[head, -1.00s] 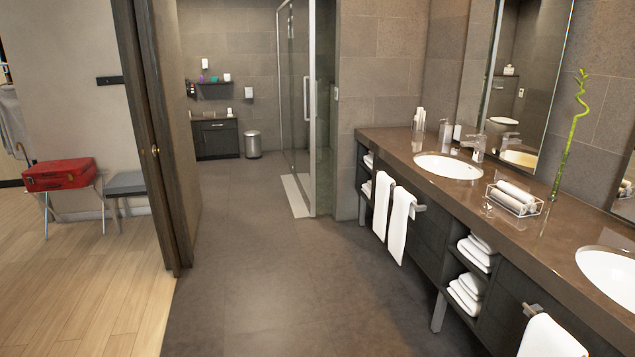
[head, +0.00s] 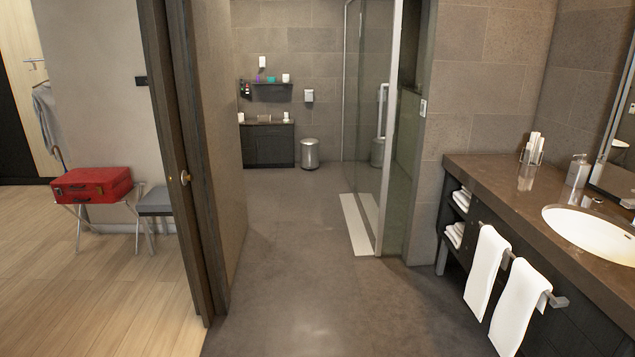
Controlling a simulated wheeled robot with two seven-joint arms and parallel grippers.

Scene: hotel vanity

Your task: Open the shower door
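The glass shower door (head: 367,110) stands at the back, right of the middle of the head view. It has a light metal frame edge and a vertical metal handle (head: 381,112). I cannot tell for sure whether the door is fully shut. A white sill strip (head: 356,224) lies on the floor at its foot. Neither of my grippers shows in the head view.
Open grey floor (head: 290,260) leads to the shower. A dark wooden door (head: 212,130) and its frame stand on the left. The vanity counter (head: 500,188) with hanging towels (head: 486,270) runs along the right. A bin (head: 310,154) stands at the back.

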